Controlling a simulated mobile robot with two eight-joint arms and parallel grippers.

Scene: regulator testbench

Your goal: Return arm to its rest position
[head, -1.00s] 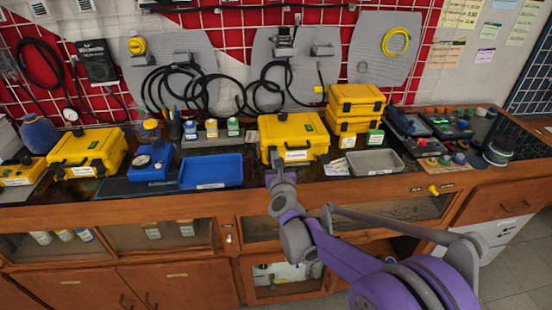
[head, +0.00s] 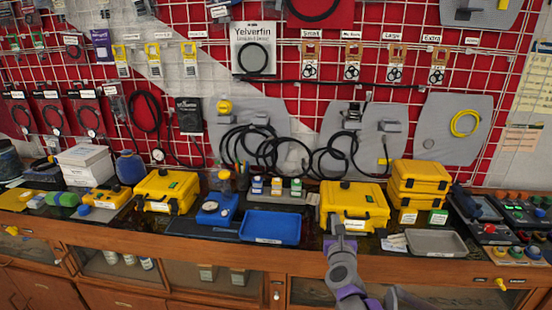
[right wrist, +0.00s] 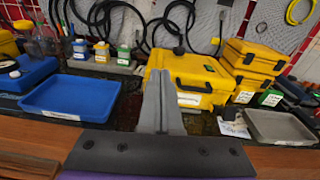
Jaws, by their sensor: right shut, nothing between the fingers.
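My right arm comes up from the bottom of the head view. Its gripper (head: 339,236) is at the front edge of the bench, just in front of a yellow case (head: 354,207). In the right wrist view the grey fingers (right wrist: 161,92) are together with nothing between them. The yellow case (right wrist: 196,84) stands closed behind the fingertips there; I cannot tell whether they touch it. My left gripper is not in view.
A blue tray (head: 271,228) lies left of the gripper and a grey tray (head: 436,243) lies right. Stacked yellow cases (head: 418,184) stand behind the grey tray. Another yellow case (head: 167,190) is further left. The pegboard wall with hoses (head: 262,150) rises behind the bench.

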